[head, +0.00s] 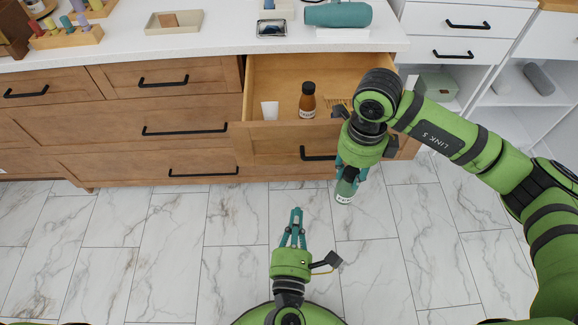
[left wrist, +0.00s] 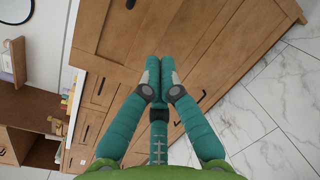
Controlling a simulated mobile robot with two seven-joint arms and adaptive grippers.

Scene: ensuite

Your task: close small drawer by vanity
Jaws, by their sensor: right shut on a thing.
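A wooden drawer (head: 268,145) at the right end of the wooden vanity stands pulled out. It holds a white tube (head: 270,110), a brown bottle (head: 307,101) and a comb-like item (head: 336,102). Its black handle (head: 316,154) is partly hidden by my right arm. My right gripper (head: 350,176) is shut on a green bottle with a pale label (head: 345,191), held in front of the drawer, pointing down. My left gripper (head: 296,215) is shut and empty over the floor, in front of the drawer; its closed fingertips show in the left wrist view (left wrist: 158,75).
The white countertop (head: 225,30) carries a tray (head: 174,21), a teal cylinder (head: 338,14) and a dark-framed dish (head: 272,28). The other vanity drawers are shut. White drawers (head: 457,38) and open shelves (head: 515,90) stand at the right. The marble floor (head: 160,240) is clear.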

